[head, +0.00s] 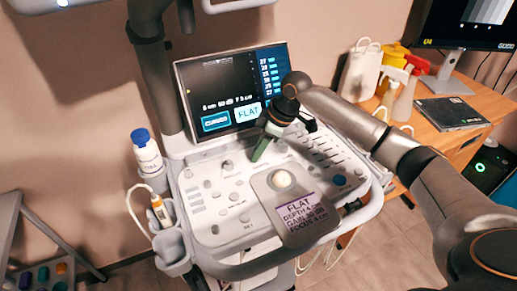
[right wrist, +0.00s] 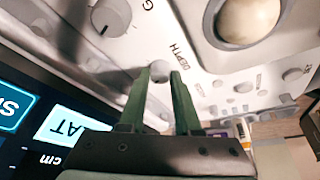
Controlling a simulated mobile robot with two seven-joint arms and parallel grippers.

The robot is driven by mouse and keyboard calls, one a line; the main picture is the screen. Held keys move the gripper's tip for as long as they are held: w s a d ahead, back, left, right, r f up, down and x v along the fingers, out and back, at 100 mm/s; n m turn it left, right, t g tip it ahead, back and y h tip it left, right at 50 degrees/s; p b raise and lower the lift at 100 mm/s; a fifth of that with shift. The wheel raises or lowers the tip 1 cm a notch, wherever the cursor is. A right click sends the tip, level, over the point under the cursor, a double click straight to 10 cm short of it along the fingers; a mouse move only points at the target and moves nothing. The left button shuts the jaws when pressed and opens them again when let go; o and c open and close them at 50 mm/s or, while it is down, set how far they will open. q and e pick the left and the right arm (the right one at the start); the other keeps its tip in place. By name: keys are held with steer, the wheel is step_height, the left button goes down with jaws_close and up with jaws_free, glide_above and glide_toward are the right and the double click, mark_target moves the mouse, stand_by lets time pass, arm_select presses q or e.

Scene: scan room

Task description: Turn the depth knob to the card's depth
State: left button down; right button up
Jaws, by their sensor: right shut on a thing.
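The depth knob (right wrist: 160,70) is a small pale knob next to the word DEPTH in the right wrist view. My right gripper (right wrist: 161,76) has its green fingers on both sides of it, shut on it. In the head view this gripper (head: 257,154) reaches down onto the console just below the screen, and it hides the knob. The card (head: 297,213) lies on the console's front right; it reads FLAT, with depth, gain and focus lines too small to read surely. The screen (head: 230,90) seems to show 6 cm, 50 dB, F 3 cm and FLAT. My left gripper is not in view.
The trackball (head: 281,180) sits above the card. Several other knobs and keys surround the gripper. A blue-capped bottle (head: 146,152) and a probe (head: 159,210) stand at the console's left. A wooden desk (head: 455,125) with spray bottles and a monitor is at the right.

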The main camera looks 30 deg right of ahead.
jaws_close()
